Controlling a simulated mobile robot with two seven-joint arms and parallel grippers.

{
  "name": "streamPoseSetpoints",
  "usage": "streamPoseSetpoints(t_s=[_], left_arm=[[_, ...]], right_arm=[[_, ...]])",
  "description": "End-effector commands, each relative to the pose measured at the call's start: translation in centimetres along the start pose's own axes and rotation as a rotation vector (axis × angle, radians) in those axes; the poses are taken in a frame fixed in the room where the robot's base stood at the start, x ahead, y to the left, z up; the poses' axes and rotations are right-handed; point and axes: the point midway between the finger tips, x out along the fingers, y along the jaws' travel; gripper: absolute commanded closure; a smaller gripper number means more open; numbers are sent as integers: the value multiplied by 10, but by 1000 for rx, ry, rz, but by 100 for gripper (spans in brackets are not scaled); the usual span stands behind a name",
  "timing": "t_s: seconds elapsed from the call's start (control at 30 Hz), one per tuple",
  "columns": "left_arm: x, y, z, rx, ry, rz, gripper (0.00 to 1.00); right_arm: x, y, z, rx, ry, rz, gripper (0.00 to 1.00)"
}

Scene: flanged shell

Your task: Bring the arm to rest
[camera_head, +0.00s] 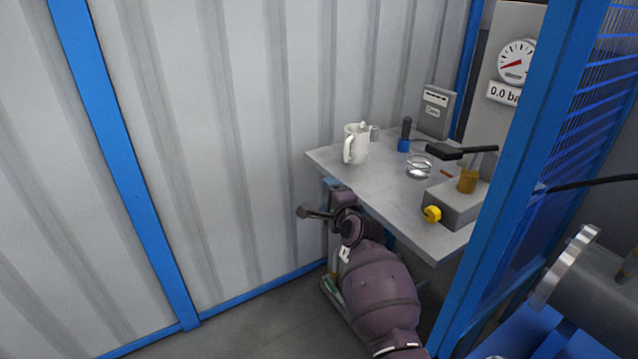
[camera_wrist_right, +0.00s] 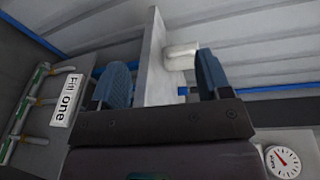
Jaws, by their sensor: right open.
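My right arm reaches up from the bottom of the head view. Its gripper (camera_head: 334,187) is at the left front edge of the grey table (camera_head: 395,200), partly hidden by my own wrist. In the right wrist view the two blue fingers of the right gripper (camera_wrist_right: 162,68) stand wide apart. The table (camera_wrist_right: 155,75) shows as a pale slab in the gap between them; I cannot tell how near it is or whether they touch. No object is held. My left gripper is not in view.
On the table stand a white jug (camera_head: 357,144), a glass dish (camera_head: 418,167), a blue-based tool (camera_head: 405,136), a grey box (camera_head: 435,111) and a block with a yellow knob (camera_head: 455,204). A blue post (camera_head: 520,170) stands at right. A "Fill one" sign (camera_wrist_right: 66,100) is at left in the wrist view.

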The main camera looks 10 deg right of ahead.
Motion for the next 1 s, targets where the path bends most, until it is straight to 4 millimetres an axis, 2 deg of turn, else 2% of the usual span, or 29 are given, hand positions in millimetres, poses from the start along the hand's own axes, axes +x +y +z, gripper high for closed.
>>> streamPoseSetpoints(t_s=[0.2,0.43,0.57,0.77,1.0], left_arm=[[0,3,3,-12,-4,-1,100],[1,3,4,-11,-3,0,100],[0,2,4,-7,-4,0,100],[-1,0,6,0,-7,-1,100],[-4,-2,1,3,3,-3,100]], right_arm=[[-1,-3,-1,-207,8,-5,29],[-10,-44,5,-576,37,-76,29],[-28,-51,2,-783,65,-91,29],[-69,-36,-11,-1104,105,-65,29],[-139,11,-30,-1441,111,24,29]])
